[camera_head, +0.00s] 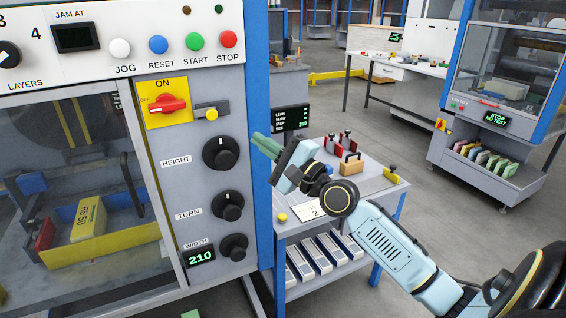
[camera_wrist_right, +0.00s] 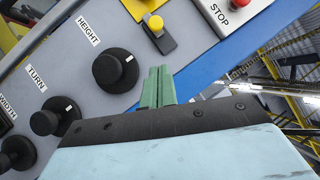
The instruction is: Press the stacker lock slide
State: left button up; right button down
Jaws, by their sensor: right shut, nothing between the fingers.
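The lock slide is most likely the small dark slide with a yellow knob (camera_head: 211,113) on the grey control panel, right of the red ON/OFF switch (camera_head: 168,104). It also shows in the wrist view (camera_wrist_right: 157,28), above my fingertips. My right gripper (camera_head: 262,143) is to the right of the panel, its green fingers pointing left toward the panel's blue edge post. In the wrist view its green fingers (camera_wrist_right: 158,76) are together and empty, with a visible gap to the slide. My left gripper is not in view.
HEIGHT (camera_head: 220,153), TURN (camera_head: 228,205) and WIDTH (camera_head: 234,247) knobs sit below the slide. A row of buttons with red STOP (camera_head: 228,39) is above. A blue post (camera_head: 258,100) edges the panel. A grey cart (camera_head: 375,193) with tools stands behind my right arm.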

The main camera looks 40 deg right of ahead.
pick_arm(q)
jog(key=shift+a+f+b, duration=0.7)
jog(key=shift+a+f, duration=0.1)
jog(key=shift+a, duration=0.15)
pick_arm(e)
jog(key=v, duration=0.5)
jog(key=shift+w, duration=0.1)
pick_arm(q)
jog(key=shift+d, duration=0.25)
